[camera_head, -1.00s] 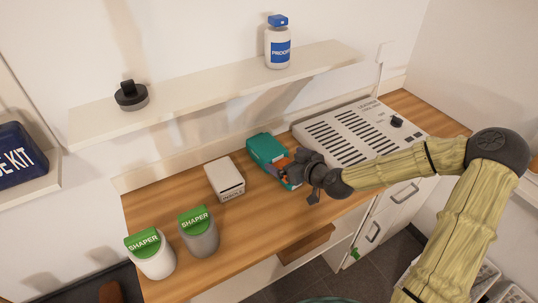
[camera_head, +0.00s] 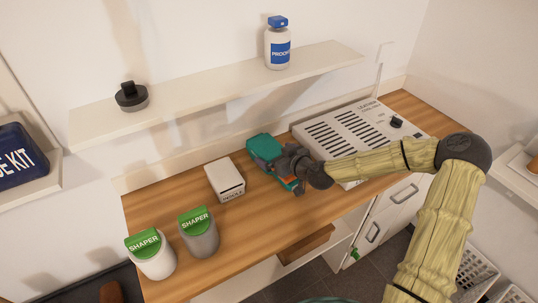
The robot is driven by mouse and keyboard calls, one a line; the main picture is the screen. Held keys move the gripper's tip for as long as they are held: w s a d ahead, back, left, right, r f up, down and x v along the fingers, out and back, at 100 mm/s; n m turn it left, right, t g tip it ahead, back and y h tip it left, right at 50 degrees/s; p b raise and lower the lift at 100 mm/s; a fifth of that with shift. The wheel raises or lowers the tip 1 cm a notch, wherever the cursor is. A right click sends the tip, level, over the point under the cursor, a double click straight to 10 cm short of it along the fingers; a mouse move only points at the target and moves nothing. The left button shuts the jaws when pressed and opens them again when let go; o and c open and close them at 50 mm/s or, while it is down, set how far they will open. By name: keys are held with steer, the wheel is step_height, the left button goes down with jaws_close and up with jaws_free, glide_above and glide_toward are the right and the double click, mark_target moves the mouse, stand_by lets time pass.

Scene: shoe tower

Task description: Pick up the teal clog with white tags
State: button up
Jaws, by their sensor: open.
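A teal object (camera_head: 263,147) lies on the wooden counter, between a small white box and the grey vented unit. An orange part shows at its front edge. Its clog shape and white tags cannot be made out at this size. My dark gripper (camera_head: 287,166) is at its right front side, low over the counter, and covers part of it. The gripper is open; whether the fingers touch the teal object cannot be told.
The white insole box (camera_head: 226,181) stands close on the left. Two green-lidded shaper cans (camera_head: 199,233) (camera_head: 151,254) stand at the front left. The grey vented unit (camera_head: 345,132) is close on the right. A shelf (camera_head: 210,95) with a bottle (camera_head: 278,45) hangs above.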

mark_target(277, 155)
steer(key=shift+c, duration=0.4)
steer(key=c, duration=0.9)
steer(key=shift+r, duration=0.1)
steer(key=shift+r, duration=0.1)
step_height(277, 155, up, 10)
steer(key=shift+f+p, duration=0.15)
steer(key=shift+p, duration=0.2)
